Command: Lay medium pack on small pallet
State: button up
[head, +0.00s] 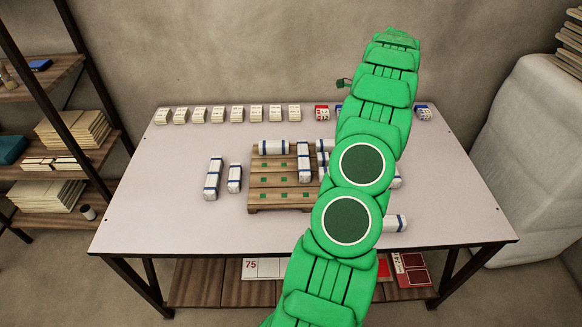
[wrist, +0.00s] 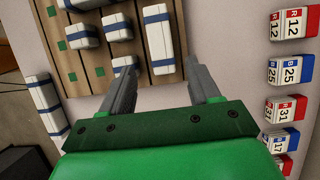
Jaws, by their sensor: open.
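The wooden pallet (head: 282,202) with green square marks stands mid-table; its right part is hidden by my arm. It also shows in the wrist view (wrist: 102,77). Several white blue-banded packs lie on it, including one along its back edge (head: 273,147) and one lengthwise (head: 304,162). My gripper (wrist: 160,80) is open, with no pack visible between its fingers. A long pack (wrist: 158,40) on the pallet lies just beyond the fingertips, beside two shorter packs. In the head view my gripper is hidden. I cannot tell which pack is the medium one.
A longer pack (head: 213,178) and a shorter pack (head: 235,178) lie on the table left of the pallet. Another (head: 395,223) lies at front right. A row of numbered blocks (head: 219,114) lines the back edge. The table's left front is clear.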

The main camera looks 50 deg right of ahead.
jog(key=shift+a, duration=0.1)
jog(key=w+a+r+n+g, duration=0.1)
jog(key=w+a+r+n, duration=0.3)
jog(key=a, duration=0.5)
jog(key=w+a+r+n+g, duration=0.1)
jog(key=w+a+r+n, duration=0.1)
jog(key=w+a+r, duration=0.5)
jog(key=s+a+r+n+g, duration=0.1)
jog(key=s+a+r+n, duration=0.2)
jog(key=a, duration=0.9)
jog(key=s+a+r+n, duration=0.1)
jog(key=a+r+n, duration=0.3)
jog(key=a, duration=0.7)
jog(key=s+a+r+n+g+h, duration=0.1)
jog(key=s+a+r+n, duration=0.15)
jog(key=s+a, duration=0.5)
jog(key=s+a+r+n+g, duration=0.1)
jog(key=s+a+n, duration=0.3)
jog(key=a, duration=0.6)
jog(key=s+a+f+n+h, duration=0.1)
jog(key=s+a+n, duration=0.2)
jog(key=s, duration=0.5)
jog(key=s+a+f+n+h, duration=0.1)
jog(key=s+a+n, duration=0.3)
jog(key=s, duration=0.4)
jog(key=shift+a, duration=0.3)
jog(key=shift+s+n, duration=0.1)
jog(key=shift+n, duration=0.15)
